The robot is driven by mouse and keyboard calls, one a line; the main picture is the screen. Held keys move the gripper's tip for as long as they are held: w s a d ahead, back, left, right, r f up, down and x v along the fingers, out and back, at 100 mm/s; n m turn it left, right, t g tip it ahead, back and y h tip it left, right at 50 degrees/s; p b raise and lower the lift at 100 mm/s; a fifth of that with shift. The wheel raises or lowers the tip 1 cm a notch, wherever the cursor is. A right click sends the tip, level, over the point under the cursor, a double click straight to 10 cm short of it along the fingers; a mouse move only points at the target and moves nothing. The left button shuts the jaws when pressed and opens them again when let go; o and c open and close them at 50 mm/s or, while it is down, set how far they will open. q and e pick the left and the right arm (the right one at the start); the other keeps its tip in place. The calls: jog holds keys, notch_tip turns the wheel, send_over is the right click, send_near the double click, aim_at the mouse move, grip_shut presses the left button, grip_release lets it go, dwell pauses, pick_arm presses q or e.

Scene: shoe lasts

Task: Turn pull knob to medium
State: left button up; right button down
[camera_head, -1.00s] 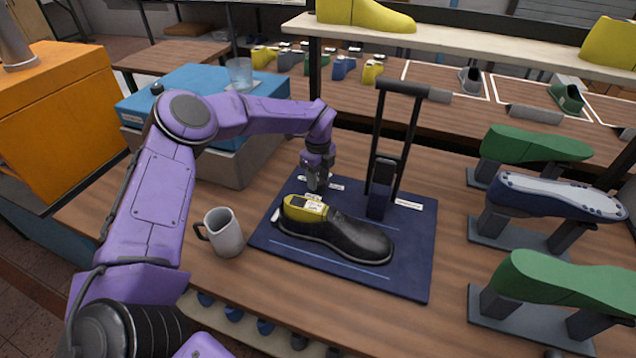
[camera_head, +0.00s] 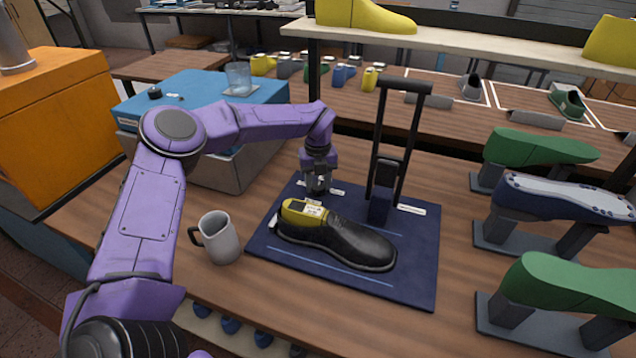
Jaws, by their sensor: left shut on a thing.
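My left gripper (camera_head: 318,190) points down at the back left of the dark blue mat (camera_head: 415,265), behind the shoe. It is shut on the pull knob, which is mostly hidden by the fingers; I cannot read its setting. White labels lie beside the fingers, one of them just to the right, their text too small to read. A black shoe (camera_head: 345,240) with a yellow last inside it lies on the mat in front of the gripper. A black upright frame with a handle (camera_head: 405,86) stands on the mat to the right. My right gripper is not in view.
A grey mug (camera_head: 220,238) stands left of the mat. A blue-topped box (camera_head: 190,95) with a glass (camera_head: 238,78) is behind my left arm. Green and blue-grey lasts on stands (camera_head: 565,200) line the right. A shelf (camera_head: 470,45) crosses the back.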

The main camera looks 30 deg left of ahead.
aim_at(318, 186)
pick_arm(q)
jog(key=shift+s+d+f, duration=0.1)
jog(key=shift+s+f, duration=0.1)
jog(key=shift+f, duration=0.05)
jog(key=o, duration=1.1)
jog(key=shift+c, duration=0.2)
jog(key=shift+w+r, duration=0.1)
jog(key=shift+r, duration=0.2)
notch_tip(318, 186, up, 10)
jog(key=b, duration=0.2)
